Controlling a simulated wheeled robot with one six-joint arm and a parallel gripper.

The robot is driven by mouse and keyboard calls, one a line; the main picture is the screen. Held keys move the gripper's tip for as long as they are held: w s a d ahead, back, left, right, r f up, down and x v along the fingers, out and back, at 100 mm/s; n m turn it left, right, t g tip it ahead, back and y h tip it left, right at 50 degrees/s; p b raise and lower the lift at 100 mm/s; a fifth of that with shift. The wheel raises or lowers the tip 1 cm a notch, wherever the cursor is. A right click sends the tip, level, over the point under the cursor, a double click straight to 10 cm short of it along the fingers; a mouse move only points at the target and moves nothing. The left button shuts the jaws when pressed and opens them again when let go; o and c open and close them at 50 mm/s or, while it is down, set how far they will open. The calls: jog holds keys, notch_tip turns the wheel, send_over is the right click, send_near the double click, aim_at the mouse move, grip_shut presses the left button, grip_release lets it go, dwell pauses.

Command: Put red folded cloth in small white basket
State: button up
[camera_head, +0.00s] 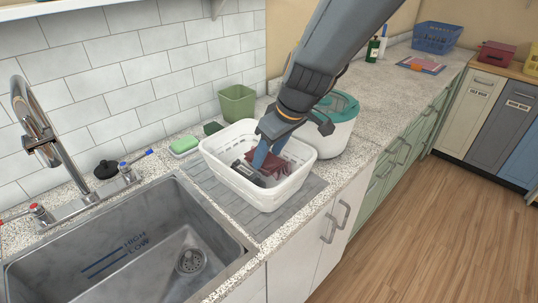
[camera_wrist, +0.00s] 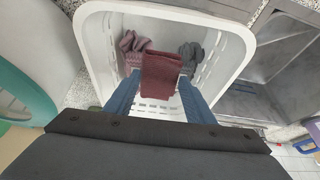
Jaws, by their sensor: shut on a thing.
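The small white basket (camera_head: 227,176) stands on a grey ribbed mat beside the sink. My gripper (camera_head: 264,164) reaches down into it from above. In the wrist view, the blue fingers of my gripper (camera_wrist: 160,80) are on both sides of the dark red folded cloth (camera_wrist: 161,68), shut on it. The cloth is inside the basket walls (camera_wrist: 237,52); I cannot tell whether it touches the basket floor. In the head view the fingers and wall partly hide the red cloth (camera_head: 273,172).
Inside the basket lie a crumpled mauve cloth (camera_wrist: 133,45) and a grey cloth (camera_wrist: 190,54). A white bin with a teal lid (camera_head: 340,106) stands close right of the basket. A green container (camera_head: 237,103) is behind. The sink (camera_head: 130,250) is left.

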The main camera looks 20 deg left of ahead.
jog(key=shift+f, duration=0.7)
jog(key=shift+f+b, duration=0.3)
jog(key=shift+b, duration=0.05)
jog(key=o, duration=1)
jog(key=shift+r, duration=0.15)
jog(key=shift+r+p, duration=0.2)
jog(key=shift+p, duration=0.2)
jog(key=b+v, duration=0.2)
jog(key=v, duration=1)
